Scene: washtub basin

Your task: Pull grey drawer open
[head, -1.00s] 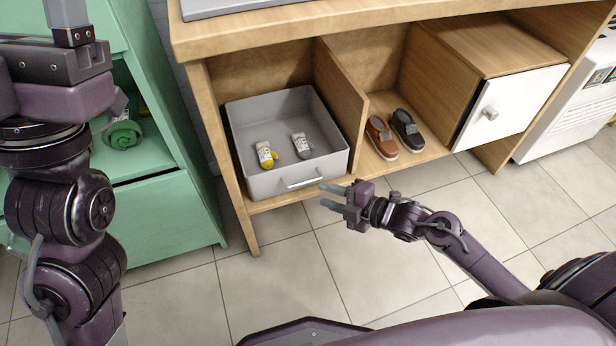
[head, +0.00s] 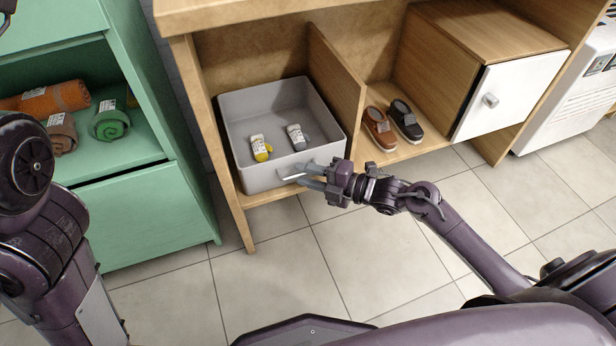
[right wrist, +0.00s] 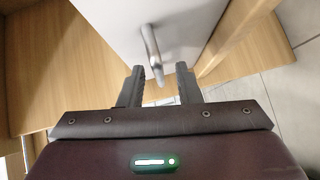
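The grey drawer (head: 241,175) is an open-topped box in the left bay of the wooden cabinet. Its front stands close to the shelf's front edge. The drawer's metal bar handle (head: 293,176) is on its front, and it also shows in the right wrist view (right wrist: 152,52). My right gripper (head: 305,176) is at the handle's right end. In the right wrist view its two fingers (right wrist: 160,78) are apart, with the handle's near end at the gap between the tips; contact is not clear.
A green cabinet (head: 150,215) stands at left. The tiled floor in front is clear.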

